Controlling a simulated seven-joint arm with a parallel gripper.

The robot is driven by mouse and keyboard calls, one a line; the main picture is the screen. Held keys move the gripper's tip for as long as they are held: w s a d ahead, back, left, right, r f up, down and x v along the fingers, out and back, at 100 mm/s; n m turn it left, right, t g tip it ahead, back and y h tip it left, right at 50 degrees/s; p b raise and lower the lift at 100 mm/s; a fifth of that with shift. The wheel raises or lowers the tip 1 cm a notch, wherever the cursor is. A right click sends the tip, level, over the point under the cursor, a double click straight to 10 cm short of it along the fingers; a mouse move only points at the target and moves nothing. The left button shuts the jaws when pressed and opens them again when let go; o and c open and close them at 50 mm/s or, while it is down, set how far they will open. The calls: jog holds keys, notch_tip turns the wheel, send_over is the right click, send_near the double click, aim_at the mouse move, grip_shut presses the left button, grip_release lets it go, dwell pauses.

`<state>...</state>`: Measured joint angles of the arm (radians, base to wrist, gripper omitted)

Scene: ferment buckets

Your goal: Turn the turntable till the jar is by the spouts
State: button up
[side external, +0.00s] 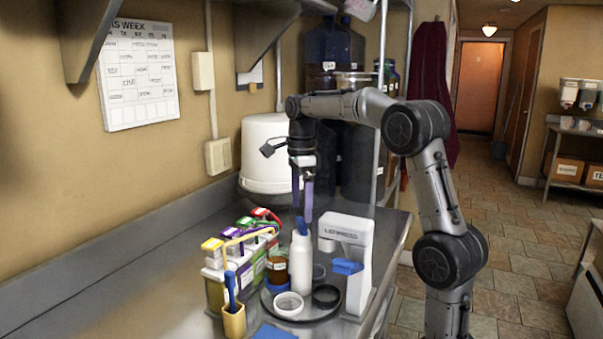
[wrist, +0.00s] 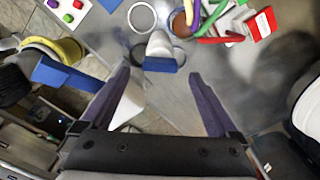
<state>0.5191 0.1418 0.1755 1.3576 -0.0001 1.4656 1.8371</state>
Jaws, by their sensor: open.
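The dark round turntable (side external: 322,314) sits on the counter, bearing a brown labelled jar (side external: 279,268), a white bottle (side external: 301,265) with a blue top (side external: 302,226), a white ring and a black ring. The jar is behind and left of the bottle, on the side towards the containers with coloured tops (side external: 213,244); which parts are spouts is unclear. My gripper (side external: 303,214) is open, pointing down just above the bottle. In the wrist view the blue top (wrist: 160,65) shows ahead between my fingertips (wrist: 158,74); contact cannot be told. The jar (wrist: 181,24) appears beyond the bottle.
A white appliance (side external: 346,235) with a blue part stands close to the turntable's right. A yellow cup (side external: 234,321) with a blue-handled tool stands at the front left. A large white bucket (side external: 264,155) stands behind. The counter's left stretch looks clear.

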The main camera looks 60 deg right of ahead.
notch_tip(320, 180, up, 10)
jog(key=shift+r, duration=0.2)
dwell(0.5)
jog(key=s+a+r+n+t, duration=0.2)
jog(key=s+a+n, duration=0.65)
jog(key=a, duration=0.65)
jog(key=s+a+f+n+t, duration=0.1)
jog(key=s+a+f+n, duration=0.1)
jog(key=s+f+n, duration=0.3)
jog(key=s+a+f+n+t, duration=0.2)
jog(key=s+f+n, duration=0.3)
jog(key=f+n, duration=0.8)
jog(key=shift+a+t, duration=0.3)
jog(key=shift+a, duration=0.2)
